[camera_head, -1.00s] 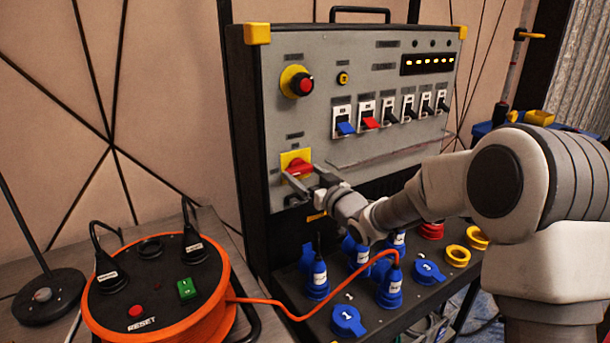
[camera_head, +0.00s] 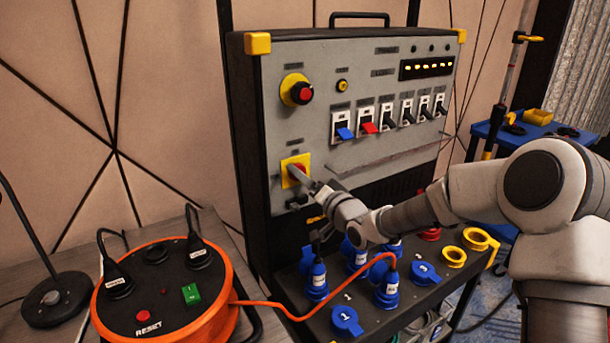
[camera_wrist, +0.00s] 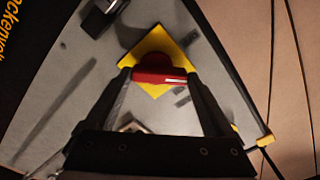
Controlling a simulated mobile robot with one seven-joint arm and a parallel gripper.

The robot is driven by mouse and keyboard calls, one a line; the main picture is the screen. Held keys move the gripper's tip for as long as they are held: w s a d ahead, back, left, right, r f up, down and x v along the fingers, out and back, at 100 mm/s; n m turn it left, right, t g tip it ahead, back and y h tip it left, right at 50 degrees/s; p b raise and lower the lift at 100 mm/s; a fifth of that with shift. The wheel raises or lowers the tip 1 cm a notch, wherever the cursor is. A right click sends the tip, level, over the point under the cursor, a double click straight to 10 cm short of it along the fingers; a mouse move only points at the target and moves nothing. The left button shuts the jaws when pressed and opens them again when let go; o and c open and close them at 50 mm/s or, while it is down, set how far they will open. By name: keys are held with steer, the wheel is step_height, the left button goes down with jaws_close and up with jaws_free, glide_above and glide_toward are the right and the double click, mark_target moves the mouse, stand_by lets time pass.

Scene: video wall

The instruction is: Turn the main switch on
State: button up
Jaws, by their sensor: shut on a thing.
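The main switch (camera_head: 301,168) is a red rotary handle on a yellow square plate (camera_head: 288,180), at the lower left of the grey panel. In the head view my gripper (camera_head: 300,174) is at the switch and its near finger covers much of the handle. In the wrist view the red handle (camera_wrist: 160,77) lies between the two fingertips of my gripper (camera_wrist: 158,74), which is shut on it. The yellow plate (camera_wrist: 157,45) appears there as a diamond, turned relative to the fingers.
A red knob on a yellow base (camera_head: 297,89) sits above the switch. Several small switches (camera_head: 388,117) line the panel's right. Blue plugs and sockets (camera_head: 347,320) stand on the shelf below my arm. An orange cable reel (camera_head: 165,290) is at the lower left.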

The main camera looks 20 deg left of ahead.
steer(key=shift+w+d+m+p, duration=0.1)
steer(key=shift+m+p, duration=0.55)
steer(key=shift+m, duration=1.5)
steer(key=shift+w+d+m+p, duration=0.1)
steer(key=shift+m+p, duration=0.5)
steer(key=shift+m, duration=1.55)
steer(key=o, duration=1.1)
steer(key=p+v, duration=0.2)
steer(key=v, duration=1.5)
steer(key=shift+s+d, duration=0.1)
steer(key=shift+s, duration=0.2)
